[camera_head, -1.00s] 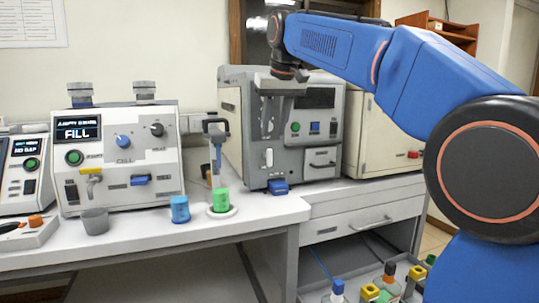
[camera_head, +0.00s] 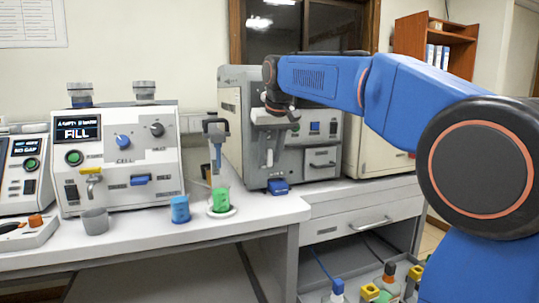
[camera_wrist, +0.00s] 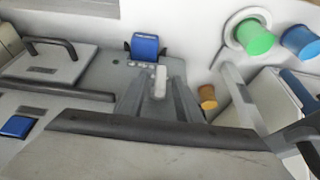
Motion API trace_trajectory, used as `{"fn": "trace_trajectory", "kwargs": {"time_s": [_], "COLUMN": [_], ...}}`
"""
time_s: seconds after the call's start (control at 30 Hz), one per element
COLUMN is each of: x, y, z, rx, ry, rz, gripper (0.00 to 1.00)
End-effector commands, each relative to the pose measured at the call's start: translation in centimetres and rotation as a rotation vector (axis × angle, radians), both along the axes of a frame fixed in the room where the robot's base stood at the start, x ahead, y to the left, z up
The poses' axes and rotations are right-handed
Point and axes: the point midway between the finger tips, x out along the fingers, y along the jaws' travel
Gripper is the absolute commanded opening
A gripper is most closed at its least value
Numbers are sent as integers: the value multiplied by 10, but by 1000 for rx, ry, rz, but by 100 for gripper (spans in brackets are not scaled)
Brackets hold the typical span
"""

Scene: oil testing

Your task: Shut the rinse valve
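No label in view reads as rinse, so I cannot tell for certain which part is the rinse valve. A white upright lever (camera_head: 269,157) is on the front of the grey machine (camera_head: 318,157), above a blue part (camera_head: 278,187). My gripper (camera_head: 268,138) points down in front of this machine, above the lever. In the wrist view my gripper (camera_wrist: 157,88) is open, its two grey fingers apart. The white lever (camera_wrist: 161,80) shows between them, and I cannot tell whether they touch it. The blue part (camera_wrist: 145,46) lies beyond the fingertips.
The white FILL machine (camera_head: 117,157) stands left, with a yellow-handled tap (camera_head: 90,173) above a grey cup (camera_head: 95,220). A blue cup (camera_head: 180,209) and a green beaker (camera_head: 221,199) stand on the bench near the grey machine. Bottles sit in a lower tray at right.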

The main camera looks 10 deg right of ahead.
Motion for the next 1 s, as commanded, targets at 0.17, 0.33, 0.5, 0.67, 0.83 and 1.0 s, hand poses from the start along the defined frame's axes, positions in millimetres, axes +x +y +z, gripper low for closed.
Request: {"fn": "trace_trajectory", "kwargs": {"time_s": [0.17,0.33,0.5,0.67,0.83,1.0], "x": [0,0,0,0,0,1], "y": [0,0,-1,-3,-6,-8], "z": [0,0,0,0,0,-1], "rx": [0,1,23,89,209,364], "ry": [0,0,2,8,20,36], "rz": [0,-1,-1,-3,-6,-6], "gripper": [0,0,0,0,0,0]}}
